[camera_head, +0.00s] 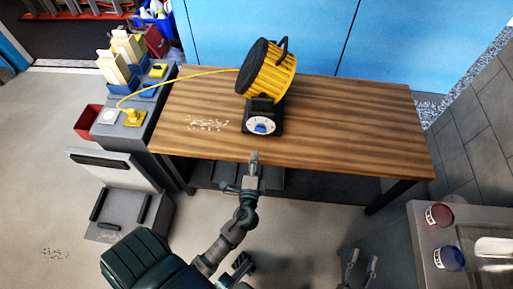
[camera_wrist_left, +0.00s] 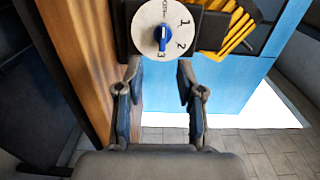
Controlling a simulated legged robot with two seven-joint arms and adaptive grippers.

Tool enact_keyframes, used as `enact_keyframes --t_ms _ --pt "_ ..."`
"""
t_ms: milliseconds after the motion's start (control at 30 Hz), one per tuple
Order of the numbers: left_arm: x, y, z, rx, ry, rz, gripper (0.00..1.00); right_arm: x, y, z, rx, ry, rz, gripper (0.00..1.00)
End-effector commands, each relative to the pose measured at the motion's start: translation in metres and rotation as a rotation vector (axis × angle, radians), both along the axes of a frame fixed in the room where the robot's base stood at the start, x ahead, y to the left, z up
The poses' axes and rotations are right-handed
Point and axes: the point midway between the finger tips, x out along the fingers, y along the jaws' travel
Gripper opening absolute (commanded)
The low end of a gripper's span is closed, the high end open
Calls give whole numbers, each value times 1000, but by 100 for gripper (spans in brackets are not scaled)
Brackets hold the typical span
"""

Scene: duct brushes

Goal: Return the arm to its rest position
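My left gripper (camera_head: 253,158) is in front of the table's near edge, below the yellow fan's base in the head view. In the left wrist view its two fingers (camera_wrist_left: 159,72) are spread with nothing between them. The white dial with a blue knob (camera_wrist_left: 163,38) lies just beyond the fingertips, apart from them. The knob stands along the line between the top mark and 3; which end is the pointer I cannot tell. The yellow fan (camera_head: 268,75) stands on the wooden table (camera_head: 350,125). My right gripper (camera_head: 360,260) is at the bottom right, fingers apart, empty.
A yellow cable runs from the fan to a yellow plug (camera_head: 132,118) on the grey counter at left. White bits (camera_head: 206,124) lie on the table. A grey counter (camera_head: 425,240) with red and blue round containers stands at right. Open floor lies before the table.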

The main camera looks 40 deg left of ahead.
Motion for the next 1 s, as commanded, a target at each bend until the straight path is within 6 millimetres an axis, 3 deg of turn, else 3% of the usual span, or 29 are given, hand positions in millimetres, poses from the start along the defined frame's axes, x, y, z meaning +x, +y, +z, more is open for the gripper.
enact_keyframes --t_ms 167,767,867,1000 --pt "-8 -5 0 -2 0 1 38 0 0 0 0 0 0 39" --pt "-8 -10 -2 -38 -7 -26 38 0 0 0 0 1 0 39" --pt "-11 -27 -7 -177 -32 -117 38 0 0 0 0 0 0 39" --pt "-24 -78 -6 -555 -112 -339 38 0 0 0 0 0 0 39"
